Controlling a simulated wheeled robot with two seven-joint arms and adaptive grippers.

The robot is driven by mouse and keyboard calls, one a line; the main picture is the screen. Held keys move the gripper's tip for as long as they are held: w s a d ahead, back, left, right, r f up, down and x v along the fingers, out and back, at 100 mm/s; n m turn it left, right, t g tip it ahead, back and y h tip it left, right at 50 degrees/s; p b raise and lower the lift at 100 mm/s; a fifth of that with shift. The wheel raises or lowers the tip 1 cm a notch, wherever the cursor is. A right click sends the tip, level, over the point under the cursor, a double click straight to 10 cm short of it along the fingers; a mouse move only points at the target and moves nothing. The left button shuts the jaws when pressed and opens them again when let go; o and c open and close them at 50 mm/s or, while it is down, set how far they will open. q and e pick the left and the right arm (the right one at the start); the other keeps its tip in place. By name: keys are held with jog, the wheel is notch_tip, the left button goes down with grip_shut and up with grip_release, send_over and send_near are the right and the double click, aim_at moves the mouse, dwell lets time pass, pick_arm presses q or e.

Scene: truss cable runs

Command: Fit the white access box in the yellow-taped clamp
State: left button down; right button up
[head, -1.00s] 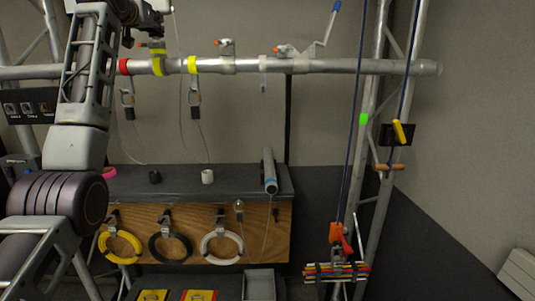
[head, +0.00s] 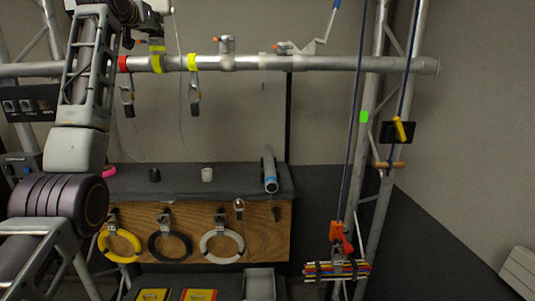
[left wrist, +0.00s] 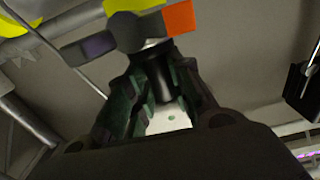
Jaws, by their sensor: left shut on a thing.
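My left gripper (left wrist: 160,95) is shut on a dark stem, with a white surface bearing a green dot (left wrist: 172,118) between its fingers. This looks like the white access box. In the head view the gripper is at the upper left edge, with a small white part (head: 160,5) beside it. A grey clamp (left wrist: 148,32) with yellow tape and an orange end is just beyond the fingertips. In the head view this yellow-taped clamp (head: 157,60) sits on the horizontal truss tube. The stem meets or overlaps the clamp in the picture; I cannot tell whether it is seated.
Another yellow-banded clamp (head: 193,63) and a red band (head: 123,65) are close by on the tube (head: 350,65). Thin cables hang below. A shelf (head: 230,178) with coiled cables (head: 221,246) on its front stands lower down. The wall right of the truss is clear.

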pick_arm(q)
jog(key=shift+f, duration=0.1)
dwell(0.3)
jog(key=c, duration=1.2)
grip_release()
jog(key=shift+s, duration=0.25)
jog(key=s, duration=1.1)
jog(key=shift+s+d, duration=0.25)
jog(key=shift+f, duration=0.1)
